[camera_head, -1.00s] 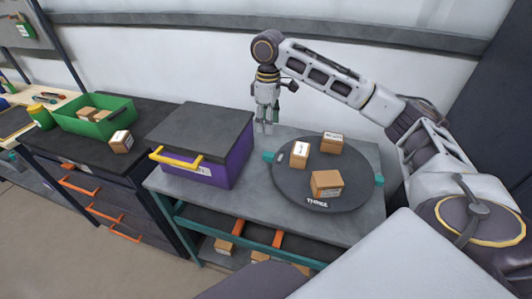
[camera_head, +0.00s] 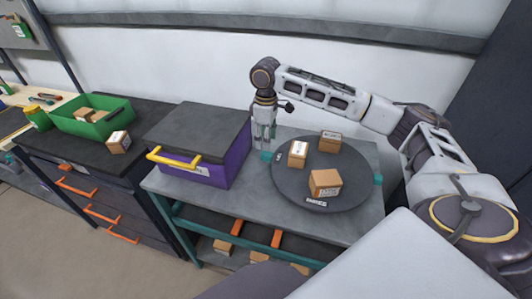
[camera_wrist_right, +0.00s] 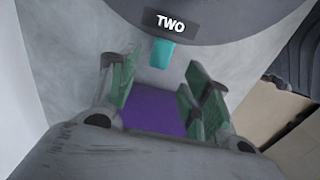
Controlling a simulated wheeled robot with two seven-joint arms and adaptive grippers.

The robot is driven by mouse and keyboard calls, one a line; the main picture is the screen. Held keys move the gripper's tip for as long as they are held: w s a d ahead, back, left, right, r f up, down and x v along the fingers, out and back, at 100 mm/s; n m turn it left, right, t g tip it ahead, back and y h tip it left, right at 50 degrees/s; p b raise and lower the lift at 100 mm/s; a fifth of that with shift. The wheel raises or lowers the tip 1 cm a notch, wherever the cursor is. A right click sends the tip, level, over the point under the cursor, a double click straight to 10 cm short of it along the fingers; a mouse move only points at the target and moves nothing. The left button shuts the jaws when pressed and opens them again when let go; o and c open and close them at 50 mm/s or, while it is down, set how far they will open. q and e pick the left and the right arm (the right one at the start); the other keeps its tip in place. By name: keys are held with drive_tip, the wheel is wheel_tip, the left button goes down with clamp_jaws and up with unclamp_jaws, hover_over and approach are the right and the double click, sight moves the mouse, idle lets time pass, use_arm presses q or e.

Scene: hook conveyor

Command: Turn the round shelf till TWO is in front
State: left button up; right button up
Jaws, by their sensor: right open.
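The round shelf (camera_head: 300,187) is a dark disc on the grey table. Its label facing front (camera_head: 316,203) seems to read THREE. Teal tabs stick out at its left (camera_head: 266,156) and right (camera_head: 378,180). In the right wrist view the label TWO (camera_wrist_right: 170,24) sits on the rim beside a teal tab (camera_wrist_right: 162,54). My right gripper (camera_head: 263,146) points down just above the left tab. In the wrist view its green-padded fingers (camera_wrist_right: 160,85) are apart and empty, with the tab ahead, near the gap between them. My left gripper is not in view.
Several small cartons stand on the shelf, one at its front (camera_head: 325,183). A purple box with a dark lid (camera_head: 198,130) and yellow handle stands close left of the gripper. A green bin (camera_head: 92,128) is farther left. Cartons lie on the lower rack.

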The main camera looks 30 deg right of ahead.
sight(266, 153)
wheel_tip(266, 153, down, 5)
drive_tip(key=shift+f, duration=0.15)
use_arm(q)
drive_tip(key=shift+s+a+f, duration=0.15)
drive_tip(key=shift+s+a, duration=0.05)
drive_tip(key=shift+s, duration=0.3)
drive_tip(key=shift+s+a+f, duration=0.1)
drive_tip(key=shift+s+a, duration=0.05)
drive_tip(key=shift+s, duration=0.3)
use_arm(e)
drive_tip(key=shift+f, duration=0.65)
